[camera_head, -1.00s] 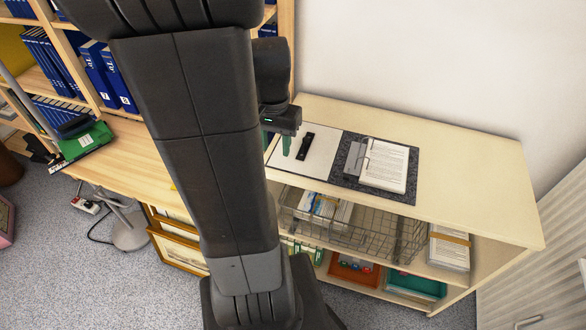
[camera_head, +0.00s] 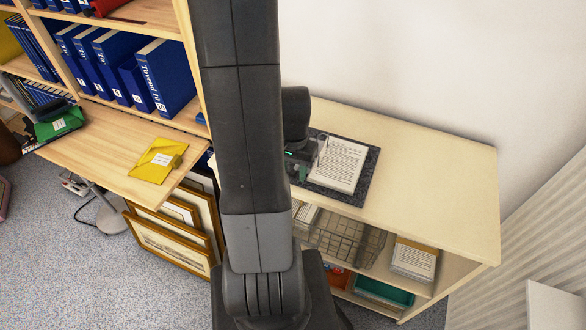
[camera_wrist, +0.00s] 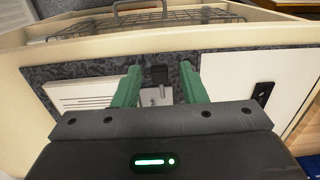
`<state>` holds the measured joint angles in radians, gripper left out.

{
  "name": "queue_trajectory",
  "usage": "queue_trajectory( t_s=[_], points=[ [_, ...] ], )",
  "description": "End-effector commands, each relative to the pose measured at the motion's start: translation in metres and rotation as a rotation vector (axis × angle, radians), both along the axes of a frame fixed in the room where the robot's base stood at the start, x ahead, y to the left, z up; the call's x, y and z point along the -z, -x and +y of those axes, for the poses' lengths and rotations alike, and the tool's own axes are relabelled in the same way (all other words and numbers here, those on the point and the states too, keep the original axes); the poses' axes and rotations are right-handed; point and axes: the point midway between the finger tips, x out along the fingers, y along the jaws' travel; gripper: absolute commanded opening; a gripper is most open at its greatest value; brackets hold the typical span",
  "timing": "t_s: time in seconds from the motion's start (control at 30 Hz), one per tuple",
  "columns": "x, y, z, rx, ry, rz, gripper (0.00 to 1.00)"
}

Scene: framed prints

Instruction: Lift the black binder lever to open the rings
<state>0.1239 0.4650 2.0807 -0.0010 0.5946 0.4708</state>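An open binder lies on the shelf top. Its dark speckled inner side shows in the head view (camera_head: 372,165) and the wrist view (camera_wrist: 62,73). A stack of printed paper (camera_head: 341,163) lies on it, also in the wrist view (camera_wrist: 95,95). The metal ring mechanism (camera_wrist: 153,98) is partly hidden by my gripper. In the head view my gripper (camera_head: 301,158) is beside the paper, mostly hidden by my arm.
A white panel (camera_wrist: 228,78) with a black piece (camera_wrist: 263,94) lies beside the binder. A wire basket (camera_head: 345,240) and a paper stack (camera_head: 413,260) sit on the lower shelf. A yellow folder (camera_head: 157,160) lies on the desk. The shelf top right of the binder is clear.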

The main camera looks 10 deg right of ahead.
Motion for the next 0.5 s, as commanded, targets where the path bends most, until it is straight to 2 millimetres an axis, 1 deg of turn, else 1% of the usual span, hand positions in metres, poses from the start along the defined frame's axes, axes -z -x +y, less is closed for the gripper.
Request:
queue_trajectory(
  t_s=[0.17, 0.3, 0.37, 0.5],
  points=[
    [-0.0001, 0.0001, 0.0, 0.0, 0.0, 0.0, 0.38],
    [-0.0002, 0.0001, 0.0, 0.0, 0.0, 0.0, 0.11],
    [-0.0003, 0.0001, 0.0, 0.0, 0.0, 0.0, 0.0],
    [-0.0006, -0.0001, -0.0001, 0.0, -0.001, 0.001, 0.0]
  ],
)
